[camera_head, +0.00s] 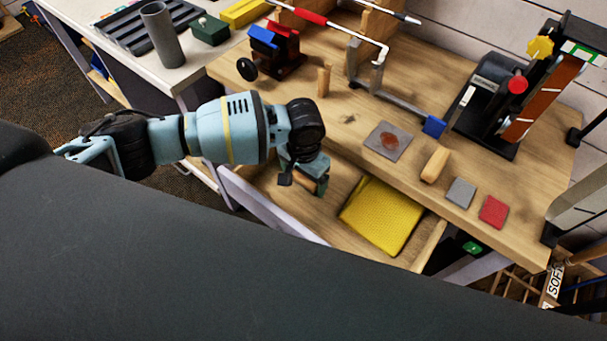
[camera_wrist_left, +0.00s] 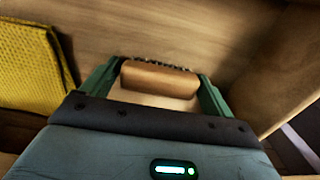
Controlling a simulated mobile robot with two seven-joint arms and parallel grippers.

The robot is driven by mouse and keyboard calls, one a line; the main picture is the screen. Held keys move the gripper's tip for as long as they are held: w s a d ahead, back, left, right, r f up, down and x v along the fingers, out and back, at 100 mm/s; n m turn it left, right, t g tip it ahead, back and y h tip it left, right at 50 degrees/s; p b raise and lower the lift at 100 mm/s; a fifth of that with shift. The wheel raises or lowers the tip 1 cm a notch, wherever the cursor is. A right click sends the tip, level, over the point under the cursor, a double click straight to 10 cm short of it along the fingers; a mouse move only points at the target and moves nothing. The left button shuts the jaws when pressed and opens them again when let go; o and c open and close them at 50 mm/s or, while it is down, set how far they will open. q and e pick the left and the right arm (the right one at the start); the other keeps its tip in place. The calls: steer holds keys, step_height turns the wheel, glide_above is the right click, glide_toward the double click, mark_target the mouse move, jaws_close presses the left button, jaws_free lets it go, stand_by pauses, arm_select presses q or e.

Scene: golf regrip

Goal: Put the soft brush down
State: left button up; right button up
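The soft brush (camera_wrist_left: 158,80) is a short wooden block with dark bristles along its far side. In the left wrist view it lies crosswise between the two green fingers of my left gripper (camera_wrist_left: 160,85), which meet its ends. In the head view my left gripper (camera_head: 304,182) reaches down into the open drawer (camera_head: 285,208) under the bench, with a bit of the wooden brush showing between the fingers. The drawer floor is close beneath; whether the brush touches it I cannot tell. My right gripper is out of view.
A yellow cloth (camera_head: 383,216) lies in the drawer, right of the gripper. On the bench (camera_head: 340,110) are a metal plate (camera_head: 388,141), a wooden block (camera_head: 435,164), a grey pad (camera_head: 461,193) and a red pad (camera_head: 493,212). A "SOFT" label (camera_head: 555,283) shows at lower right.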

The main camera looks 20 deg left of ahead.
mark_target(303, 177)
arm_select(q)
steer(key=shift+o, duration=1)
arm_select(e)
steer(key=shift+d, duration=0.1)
arm_select(q)
steer(key=shift+r, duration=0.2)
step_height(303, 177, up, 12)
steer(key=p, duration=0.1)
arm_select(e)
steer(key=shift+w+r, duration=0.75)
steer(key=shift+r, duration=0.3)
arm_select(q)
steer(key=shift+s+f, duration=0.1)
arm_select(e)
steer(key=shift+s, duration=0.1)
